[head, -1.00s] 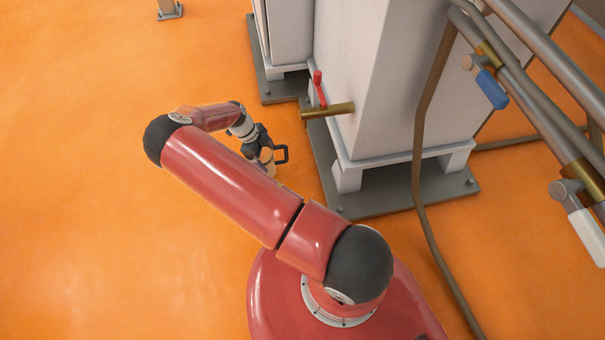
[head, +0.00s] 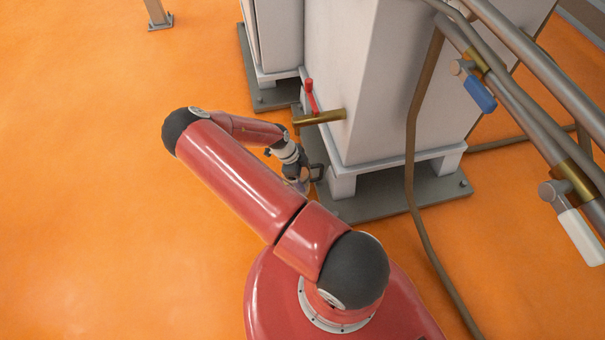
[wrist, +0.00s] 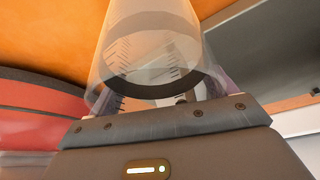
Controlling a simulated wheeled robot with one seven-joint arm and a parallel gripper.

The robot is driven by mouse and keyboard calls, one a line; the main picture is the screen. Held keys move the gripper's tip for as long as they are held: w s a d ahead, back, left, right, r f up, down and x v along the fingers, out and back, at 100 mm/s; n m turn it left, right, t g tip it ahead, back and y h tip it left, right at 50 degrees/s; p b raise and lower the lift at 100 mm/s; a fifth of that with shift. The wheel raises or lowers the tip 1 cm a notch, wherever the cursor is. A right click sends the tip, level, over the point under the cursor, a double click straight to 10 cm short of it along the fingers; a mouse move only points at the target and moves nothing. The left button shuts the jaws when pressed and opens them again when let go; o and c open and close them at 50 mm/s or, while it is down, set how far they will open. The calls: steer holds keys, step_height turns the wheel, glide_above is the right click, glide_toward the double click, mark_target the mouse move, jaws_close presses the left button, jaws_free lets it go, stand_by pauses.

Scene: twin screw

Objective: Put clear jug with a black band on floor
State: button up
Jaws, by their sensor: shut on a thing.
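The clear jug (wrist: 150,42) fills the upper middle of the wrist view, with graduation marks on its wall and a dark band around its end nearest me. My gripper (wrist: 160,92) is shut on the jug, with a finger on each side. In the head view my gripper (head: 299,174) is low beside the white cabinet, below the brass tap. The jug's dark handle (head: 316,173) points right, towards the cabinet's base plate. My arm hides most of the jug there, and its height above the floor is hard to tell.
The white cabinet (head: 375,80) stands on a grey base plate (head: 390,197) right of my gripper. A brass tap with a red lever (head: 320,117) juts out above it. Pipes with valves (head: 520,110) run at right. The orange floor (head: 80,180) is open at left.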

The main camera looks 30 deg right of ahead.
steer(key=shift+f, duration=0.1)
steer(key=shift+f+b, duration=0.3)
steer(key=shift+b, duration=0.05)
steer(key=o, duration=0.9)
steer(key=shift+o, duration=0.2)
steer(key=shift+r, duration=0.1)
